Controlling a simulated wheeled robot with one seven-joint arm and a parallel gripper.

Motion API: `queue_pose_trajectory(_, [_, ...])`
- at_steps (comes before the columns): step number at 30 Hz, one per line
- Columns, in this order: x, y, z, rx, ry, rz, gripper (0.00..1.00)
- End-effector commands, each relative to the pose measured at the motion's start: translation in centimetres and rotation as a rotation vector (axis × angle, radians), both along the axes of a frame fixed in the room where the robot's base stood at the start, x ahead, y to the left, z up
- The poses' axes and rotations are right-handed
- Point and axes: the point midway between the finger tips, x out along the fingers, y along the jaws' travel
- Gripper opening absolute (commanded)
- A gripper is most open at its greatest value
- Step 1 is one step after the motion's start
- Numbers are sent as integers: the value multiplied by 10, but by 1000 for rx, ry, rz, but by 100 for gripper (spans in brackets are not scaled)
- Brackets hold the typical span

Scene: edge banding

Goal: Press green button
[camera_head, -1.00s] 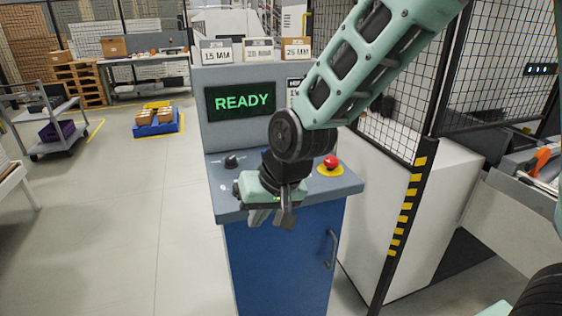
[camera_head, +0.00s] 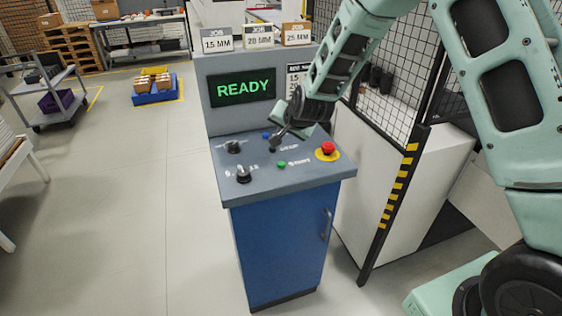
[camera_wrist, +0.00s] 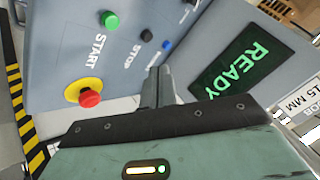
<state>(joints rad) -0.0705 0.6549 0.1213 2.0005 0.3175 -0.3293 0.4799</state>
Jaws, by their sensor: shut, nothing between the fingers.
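The green button (camera_head: 281,163) is small and round and sits on the sloped top of the grey control panel (camera_head: 310,180). In the wrist view the green button (camera_wrist: 111,20) is at the upper left, beside the word START. My gripper (camera_head: 275,140) is shut and empty, over the back part of the panel, behind and slightly left of the green button. In the wrist view my gripper's fingers (camera_wrist: 158,72) point toward the panel, apart from the green button, near the black and blue buttons. Nothing covers the green button.
A red mushroom button (camera_head: 327,148) on a yellow disc is right of the green one. A blue button (camera_head: 266,135), a black button (camera_wrist: 146,35) and two black knobs (camera_head: 244,174) share the panel. The screen (camera_head: 243,89) reads READY. A mesh fence (camera_head: 395,95) stands to the right.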

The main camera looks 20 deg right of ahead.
Motion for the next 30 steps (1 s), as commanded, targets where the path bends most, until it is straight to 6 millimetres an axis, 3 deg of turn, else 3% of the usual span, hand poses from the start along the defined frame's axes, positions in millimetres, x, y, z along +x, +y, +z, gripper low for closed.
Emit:
queue_pose_trajectory(11, [-1,0,-12,-1,2,2,0])
queue_pose_trajectory(25, [0,0,-74,-1,1,2,0])
queue_pose_trajectory(30, [0,0,-87,-1,1,2,0])
